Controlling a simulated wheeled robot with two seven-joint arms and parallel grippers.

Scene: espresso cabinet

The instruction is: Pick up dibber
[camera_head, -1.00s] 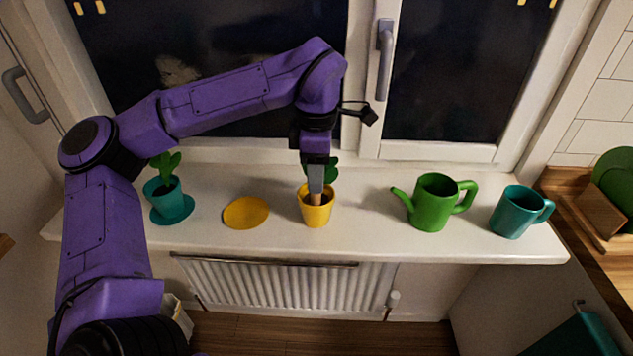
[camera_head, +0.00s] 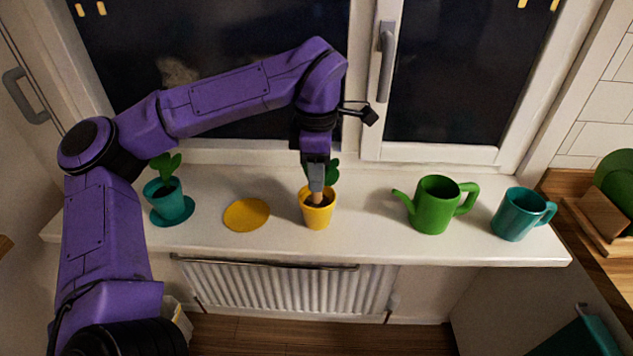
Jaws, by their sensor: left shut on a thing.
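The dibber (camera_head: 316,197) is a small wooden stick that shows just below the fingers of my left gripper (camera_head: 316,186). The gripper points down and is shut on it. The dibber's lower end is at the soil inside the yellow pot (camera_head: 317,217); how deep it sits cannot be seen. A green plant (camera_head: 332,172) in that pot is partly hidden behind the gripper. My right gripper is not in view.
On the white windowsill (camera_head: 372,225) stand a teal pot (camera_head: 168,202) with a plant, a yellow saucer (camera_head: 246,214), a green watering can (camera_head: 435,206) and a teal mug (camera_head: 518,214). The window with its handle (camera_head: 387,50) is close behind.

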